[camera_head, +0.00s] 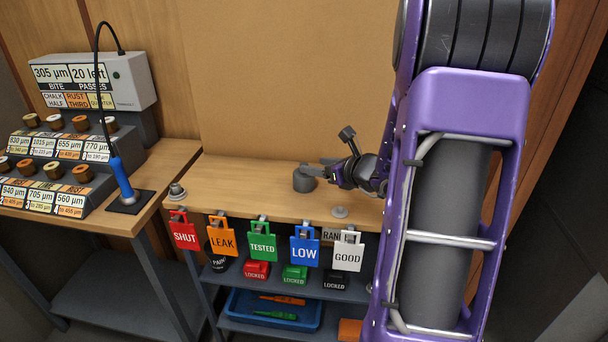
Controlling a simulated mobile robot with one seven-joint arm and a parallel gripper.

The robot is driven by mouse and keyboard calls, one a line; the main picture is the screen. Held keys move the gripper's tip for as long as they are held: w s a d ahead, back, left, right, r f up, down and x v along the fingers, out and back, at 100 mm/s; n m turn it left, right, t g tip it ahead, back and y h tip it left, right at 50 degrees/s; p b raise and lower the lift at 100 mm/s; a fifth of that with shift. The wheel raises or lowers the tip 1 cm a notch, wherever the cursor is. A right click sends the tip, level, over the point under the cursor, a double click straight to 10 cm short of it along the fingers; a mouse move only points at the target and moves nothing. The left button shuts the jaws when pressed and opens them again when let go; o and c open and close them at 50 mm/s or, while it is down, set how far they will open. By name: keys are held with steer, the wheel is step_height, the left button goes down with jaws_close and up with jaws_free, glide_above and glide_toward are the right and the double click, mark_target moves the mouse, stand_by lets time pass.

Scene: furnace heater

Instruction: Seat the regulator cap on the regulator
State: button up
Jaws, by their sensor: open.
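My gripper (318,170) reaches in from the right, low over the wooden bench. Its jaws are open, with the fingertips right beside a dark grey round piece (303,182) standing on the bench. I cannot tell whether they touch it. This piece looks like the regulator cap, but no label confirms that. I cannot tell for certain which of these is the regulator.
Colored tags, such as the red SHUT tag (184,231) and white GOOD tag (348,252), hang along the bench's front edge. A blue tray (273,321) sits on the shelf below. A blue-handled tool (122,178) stands on the left table. The bench's middle left is clear.

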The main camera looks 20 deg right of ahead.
mark_target(304, 163)
steer(key=shift+f+x, duration=0.15)
steer(key=shift+x, duration=1.45)
steer(key=shift+f+x, duration=0.15)
steer(key=shift+x, duration=1.45)
steer(key=shift+s+a, duration=0.1)
steer(key=shift+s, duration=0.05)
jaws_close()
